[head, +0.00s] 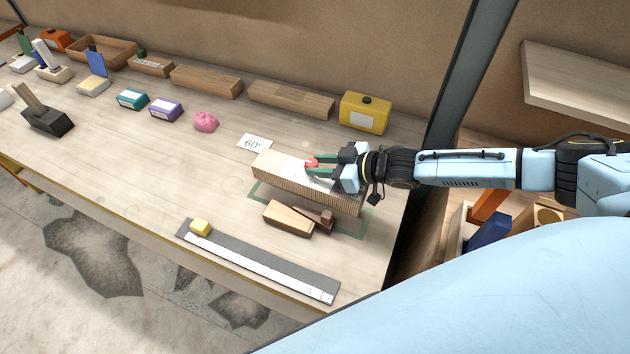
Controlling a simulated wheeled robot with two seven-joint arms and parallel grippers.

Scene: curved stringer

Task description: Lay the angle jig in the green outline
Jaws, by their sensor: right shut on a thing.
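A long wooden block (284,168) with a ribbed front side, a pale top and a red knob (312,163) seems to be the angle jig. My right gripper (318,172) comes in from the right and is shut on it at the red knob. The green outline (254,193) is on the bench beneath and in front of the block, which hides much of it. I cannot tell whether the block touches the bench or hangs just above it. My left gripper is not in view.
A wooden piece with a dark brown end (288,218) lies just in front, over the outline's front part. A 60° card (254,143) and yellow box (365,113) are behind.

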